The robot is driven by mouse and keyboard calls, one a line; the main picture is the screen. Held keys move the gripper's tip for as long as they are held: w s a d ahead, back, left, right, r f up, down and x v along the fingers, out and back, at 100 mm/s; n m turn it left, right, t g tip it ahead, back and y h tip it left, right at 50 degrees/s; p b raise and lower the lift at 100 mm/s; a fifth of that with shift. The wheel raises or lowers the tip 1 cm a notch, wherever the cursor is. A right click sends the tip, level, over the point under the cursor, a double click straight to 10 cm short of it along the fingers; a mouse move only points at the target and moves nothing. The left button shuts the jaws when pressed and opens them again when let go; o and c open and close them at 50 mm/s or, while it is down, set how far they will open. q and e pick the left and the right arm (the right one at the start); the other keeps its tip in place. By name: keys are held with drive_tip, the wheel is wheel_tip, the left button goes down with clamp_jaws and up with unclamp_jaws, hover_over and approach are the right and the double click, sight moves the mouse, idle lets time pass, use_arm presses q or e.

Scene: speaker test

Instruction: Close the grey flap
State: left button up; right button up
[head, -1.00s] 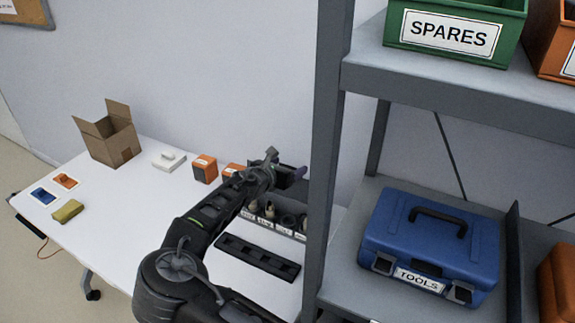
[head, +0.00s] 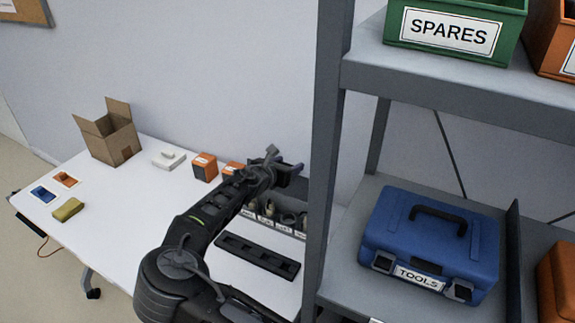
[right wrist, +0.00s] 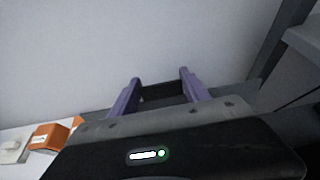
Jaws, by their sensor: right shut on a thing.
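A grey box (head: 272,224) with labelled compartments stands on the white table, partly hidden behind my right arm and the shelf post. Dark objects show in its compartments. Its grey flap is mostly hidden by my gripper in the head view; in the right wrist view a dark grey strip, which looks like the flap (right wrist: 163,91), lies between the purple fingers. My right gripper (head: 292,168) is at the back of the box, above the compartments; it also shows in the right wrist view (right wrist: 160,80). It is shut on the flap. My left gripper is not in view.
A grey shelf post (head: 325,170) stands close to the right of my gripper. The shelf holds a blue toolbox (head: 430,240) and a green SPARES bin (head: 455,32). A black tray (head: 257,256), orange boxes (head: 205,167) and a cardboard box (head: 110,140) are on the table.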

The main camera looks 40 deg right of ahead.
clamp_jaws()
drive_tip(key=shift+a+f+b, duration=0.15)
drive_tip(key=shift+f+b, duration=0.05)
drive_tip(key=shift+b, duration=0.5)
drive_tip(key=a+h+b, duration=0.1)
drive_tip(key=b, duration=0.1)
drive_tip(key=s+t+h+b, duration=0.1)
drive_tip(key=b, duration=0.1)
drive_tip(key=shift+a+f+b, duration=0.1)
drive_tip(key=shift+a+b, duration=0.25)
drive_tip(key=shift+b, duration=0.05)
drive_tip(key=shift+s+a+f+h, duration=0.1)
drive_tip(key=shift+s+a, duration=0.2)
drive_tip(key=shift+a, duration=0.3)
drive_tip(key=shift+s+a+r+h, duration=0.1)
drive_tip(key=shift+s+a, duration=0.2)
drive_tip(key=shift+a, duration=0.25)
drive_tip(key=shift+s+a+f+h, duration=0.1)
drive_tip(key=shift+s+a, duration=0.2)
drive_tip(key=shift+a, duration=0.3)
drive_tip(key=shift+t, duration=0.3)
